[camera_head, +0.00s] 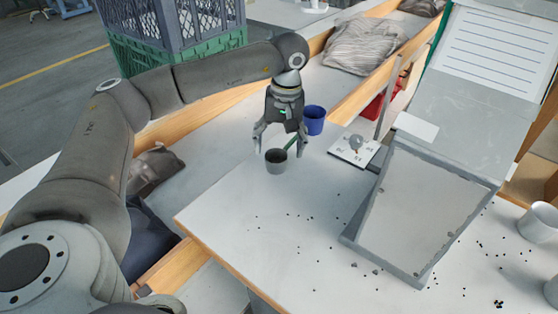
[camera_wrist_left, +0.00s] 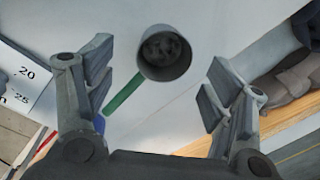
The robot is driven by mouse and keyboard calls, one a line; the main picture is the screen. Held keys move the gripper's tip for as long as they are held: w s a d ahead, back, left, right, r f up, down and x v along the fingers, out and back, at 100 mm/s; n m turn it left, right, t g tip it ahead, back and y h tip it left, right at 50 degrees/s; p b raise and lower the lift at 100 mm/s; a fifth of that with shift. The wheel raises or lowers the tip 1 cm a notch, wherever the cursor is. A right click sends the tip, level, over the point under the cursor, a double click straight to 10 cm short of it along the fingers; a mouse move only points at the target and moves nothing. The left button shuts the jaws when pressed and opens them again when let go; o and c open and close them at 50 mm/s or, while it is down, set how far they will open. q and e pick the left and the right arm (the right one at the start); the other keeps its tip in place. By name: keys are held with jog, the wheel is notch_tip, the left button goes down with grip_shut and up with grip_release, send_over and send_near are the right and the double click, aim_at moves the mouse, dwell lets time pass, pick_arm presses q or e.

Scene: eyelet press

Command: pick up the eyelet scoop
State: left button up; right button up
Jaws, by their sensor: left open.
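The eyelet scoop, a dark grey cup (camera_head: 276,163) with a green handle, appears to stand upright on the white table near its left edge. In the left wrist view the scoop (camera_wrist_left: 166,66) is at the upper middle, with dark contents, and its handle slants down left toward one finger. My left gripper (camera_head: 279,147) points down just above the scoop, fingers spread and empty. In its wrist view the gripper (camera_wrist_left: 158,92) has the handle between its fingers, with no clear contact. My right gripper is not in view.
A blue cup (camera_head: 314,121) stands close behind the scoop. A small white plate with a knob (camera_head: 355,150) and a grey-rimmed tray (camera_head: 360,242) lie to the right. Small dark eyelets are scattered over the front table.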

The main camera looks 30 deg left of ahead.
aim_at(276, 157)
pick_arm(q)
jog(key=shift+a+f+p, duration=0.2)
jog(key=shift+f, duration=0.7)
jog(key=shift+a+f+p, duration=0.15)
jog(key=shift+f, duration=0.75)
jog(key=shift+a+f+p, duration=0.2)
jog(key=shift+f, duration=0.7)
jog(key=c, duration=1.2)
